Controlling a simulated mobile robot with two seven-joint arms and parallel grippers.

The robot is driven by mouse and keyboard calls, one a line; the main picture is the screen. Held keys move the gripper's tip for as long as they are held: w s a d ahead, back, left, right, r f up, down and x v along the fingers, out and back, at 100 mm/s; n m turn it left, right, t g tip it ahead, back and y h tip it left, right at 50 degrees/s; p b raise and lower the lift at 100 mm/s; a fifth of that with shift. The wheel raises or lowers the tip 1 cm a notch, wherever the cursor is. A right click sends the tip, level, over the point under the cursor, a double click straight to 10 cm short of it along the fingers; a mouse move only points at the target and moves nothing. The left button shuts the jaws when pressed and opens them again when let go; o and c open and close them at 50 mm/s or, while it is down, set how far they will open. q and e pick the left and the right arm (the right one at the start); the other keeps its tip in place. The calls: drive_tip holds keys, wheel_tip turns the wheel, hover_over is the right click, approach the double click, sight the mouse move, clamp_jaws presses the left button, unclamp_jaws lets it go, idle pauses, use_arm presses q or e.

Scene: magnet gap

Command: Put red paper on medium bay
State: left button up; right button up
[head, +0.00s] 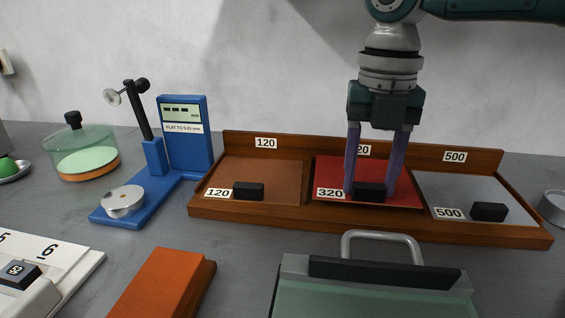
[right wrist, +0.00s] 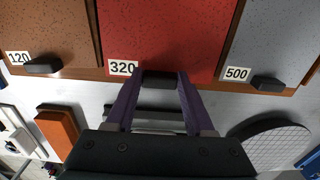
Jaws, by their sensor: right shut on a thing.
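The red paper (head: 335,172), labelled 320, is in the middle bay of the wooden rack (head: 270,214), between the 120 and 500 bays. A small black block (head: 369,191) sits at its front edge. My right gripper (head: 371,186) points down with its purple fingers on both sides of this block, shut on it. In the right wrist view the red paper (right wrist: 170,35) spreads out beyond the block (right wrist: 160,79) between the fingers. I cannot tell whether the paper lies fully flat. The middle bay's back label is partly hidden by a finger. My left gripper is not in view.
Brown paper (head: 262,175) fills the left bay and grey paper (head: 460,187) the right bay. A blue gauge stand (head: 185,140) is left of the rack. In front lie an orange block (head: 160,285) and a case with a metal handle (head: 382,236).

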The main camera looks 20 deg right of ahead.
drive_tip(key=shift+f, duration=0.75)
drive_tip(key=o, duration=1.3)
drive_tip(key=shift+f, duration=0.1)
wheel_tip(320, 180, up, 12)
drive_tip(key=shift+r+p, duration=0.15)
drive_tip(key=shift+p, duration=0.65)
